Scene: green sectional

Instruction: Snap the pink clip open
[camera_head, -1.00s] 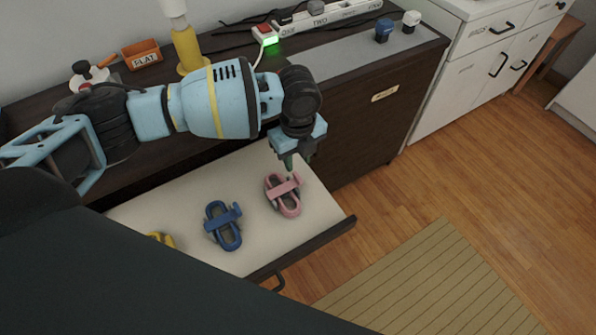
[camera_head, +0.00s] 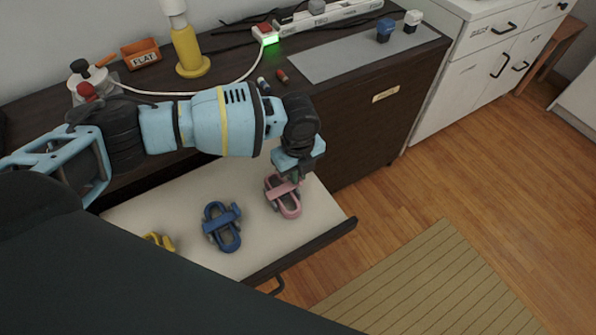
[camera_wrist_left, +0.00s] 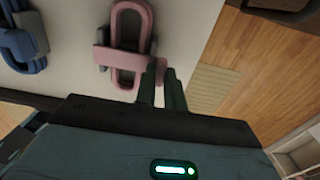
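The pink clip (camera_head: 288,208), an oblong ring with a bar across it, lies in the open drawer (camera_head: 300,240) at its right end. It also shows at the top of the left wrist view (camera_wrist_left: 122,58). My left gripper (camera_head: 291,178) is just above the clip's far end in the head view and hides part of it. In the left wrist view its two dark green fingers (camera_wrist_left: 163,82) are close together, with a narrow gap. Their tips are at the right end of the pink bar; whether they touch it is unclear. My right gripper is not in view.
A blue clip (camera_head: 222,228) and a partly hidden yellow clip (camera_head: 160,241) lie left of the pink one. The drawer's dark front (camera_head: 310,250) bounds it. On the cabinet top stand a yellow lamp (camera_head: 188,55), an orange box (camera_head: 141,54) and a power strip (camera_head: 325,14).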

